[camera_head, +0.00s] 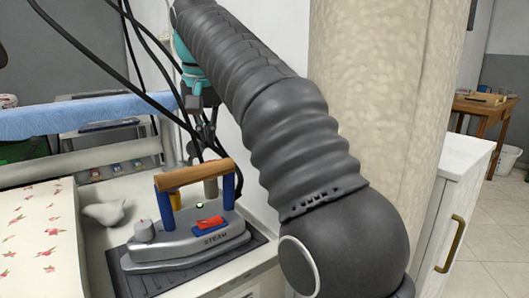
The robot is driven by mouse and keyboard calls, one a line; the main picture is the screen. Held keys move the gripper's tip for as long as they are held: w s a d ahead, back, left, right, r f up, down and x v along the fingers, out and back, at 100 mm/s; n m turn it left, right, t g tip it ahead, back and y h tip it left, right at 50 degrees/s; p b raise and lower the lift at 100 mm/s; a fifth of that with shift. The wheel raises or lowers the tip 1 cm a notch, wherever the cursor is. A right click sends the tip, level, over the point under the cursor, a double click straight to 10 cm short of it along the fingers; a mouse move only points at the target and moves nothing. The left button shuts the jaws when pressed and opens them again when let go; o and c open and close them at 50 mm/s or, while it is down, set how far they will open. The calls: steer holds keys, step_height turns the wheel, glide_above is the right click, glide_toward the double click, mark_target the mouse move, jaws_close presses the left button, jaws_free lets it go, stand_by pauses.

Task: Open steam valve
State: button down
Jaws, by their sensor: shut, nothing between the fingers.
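A grey steam iron (190,246) marked STEAM stands on a dark ribbed rest, with a wooden handle (195,174) on two blue posts. I cannot pick out a part labelled as the steam valve. My gripper (208,148) is behind and above the iron's handle, pointing down, small and partly lost among black hoses. It looks shut and empty. I cannot tell whether it touches anything.
Black hoses (140,62) hang around my wrist. A floral ironing surface (40,240) lies left, beside a small pale object (105,211). A blue-covered board (85,116) is behind. A thick beige column (375,90) and white cabinet (455,200) stand right.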

steer(key=shift+f+b, duration=1.8)
steer(key=shift+f, duration=1.15)
steer(key=shift+w+a+p, duration=0.15)
steer(key=shift+w+p, duration=0.4)
steer(key=shift+p, duration=0.2)
steer(key=shift+s, duration=0.15)
step_height(320, 180, up, 6)
steer(key=p, duration=0.2)
steer(key=shift+s, duration=0.25)
